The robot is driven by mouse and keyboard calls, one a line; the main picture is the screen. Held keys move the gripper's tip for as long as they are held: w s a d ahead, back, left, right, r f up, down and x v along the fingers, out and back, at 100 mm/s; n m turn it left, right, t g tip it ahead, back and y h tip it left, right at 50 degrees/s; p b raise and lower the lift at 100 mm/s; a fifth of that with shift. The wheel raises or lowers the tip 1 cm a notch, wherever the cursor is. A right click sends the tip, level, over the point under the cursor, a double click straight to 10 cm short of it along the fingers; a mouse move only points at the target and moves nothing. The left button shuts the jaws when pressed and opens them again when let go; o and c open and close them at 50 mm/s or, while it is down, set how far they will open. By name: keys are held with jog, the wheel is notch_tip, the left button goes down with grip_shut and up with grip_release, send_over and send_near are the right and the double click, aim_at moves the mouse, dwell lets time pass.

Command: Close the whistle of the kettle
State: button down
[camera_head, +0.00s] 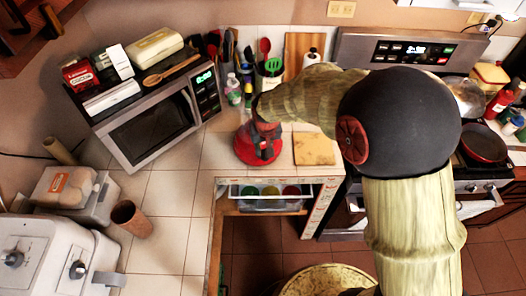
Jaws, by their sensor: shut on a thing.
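The red kettle (243,150) stands on the white tiled counter, left of the wooden board. My gripper (262,130) reaches down over the kettle from the right and is shut on a part of it. The gripper covers much of the kettle's top. The whistle is too small and too covered to make out, so I cannot tell its position or which part is between the fingers.
A microwave (150,125) with boxes and a wooden spoon on top stands left of the kettle. A wooden board (314,148) lies to its right. Utensils and bottles (232,90) stand behind. An open drawer (270,190) is below the counter edge.

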aim_at(265, 158)
jog(key=shift+s+f+t+b, duration=0.5)
jog(key=shift+t+b, duration=0.6)
jog(key=shift+b, duration=1.9)
jog(key=t+b, duration=0.1)
jog(key=b, duration=0.4)
jog(key=t+b, duration=0.1)
jog(key=b, duration=0.5)
jog(key=shift+s+d+f+t+y, duration=0.15)
jog(key=shift+s+f+t+y, duration=0.15)
jog(key=shift+s+f+t, duration=0.1)
jog(key=t+b, duration=0.1)
jog(key=b, duration=0.2)
jog(key=t+b, duration=0.1)
jog(key=b, duration=0.2)
jog(key=shift+s+f, duration=0.15)
jog(key=shift+s, duration=0.1)
jog(key=shift+t+y+b, duration=0.3)
jog(key=shift+t+b, duration=0.1)
jog(key=shift+b, duration=0.55)
jog(key=shift+s+t+b, duration=0.1)
jog(key=shift+t+b, duration=0.2)
jog(key=shift+t, duration=0.1)
jog(key=shift+f, duration=0.1)
jog(key=c, duration=1.9)
grip_release()
jog(key=shift+r, duration=0.35)
